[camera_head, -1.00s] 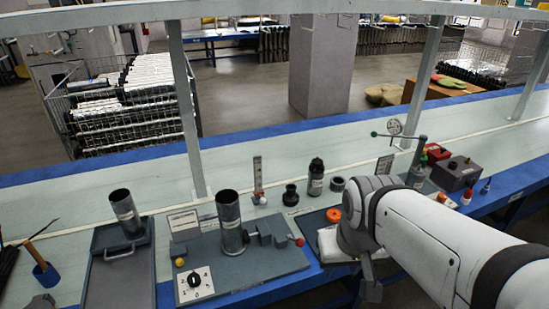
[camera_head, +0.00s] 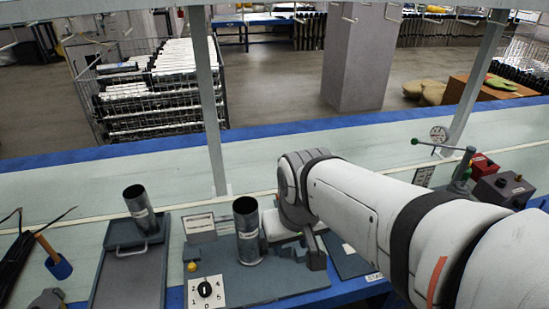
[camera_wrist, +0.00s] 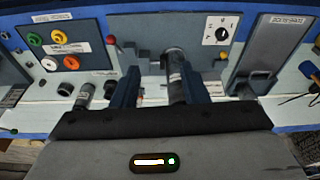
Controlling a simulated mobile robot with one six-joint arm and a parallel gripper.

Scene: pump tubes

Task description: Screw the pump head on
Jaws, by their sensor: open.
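A grey metal tube (camera_head: 247,230) stands upright on the grey fixture base (camera_head: 268,283). It also shows in the wrist view (camera_wrist: 176,62), close to the right finger. My gripper (camera_head: 316,262) is right of this tube, above the base's right part. In the wrist view my gripper (camera_wrist: 158,84) is open, with nothing clearly held between its two blue fingers. A second tube (camera_head: 138,207) stands on the grey tray (camera_head: 128,283). Small dark cylindrical parts (camera_wrist: 83,96) lie left of the fingers in the wrist view. I cannot tell which is the pump head.
A dial plate (camera_head: 205,291) is at the base's front left. A red box (camera_head: 484,166) and a dark box (camera_head: 502,188) stand right. My arm hides the bench's middle right.

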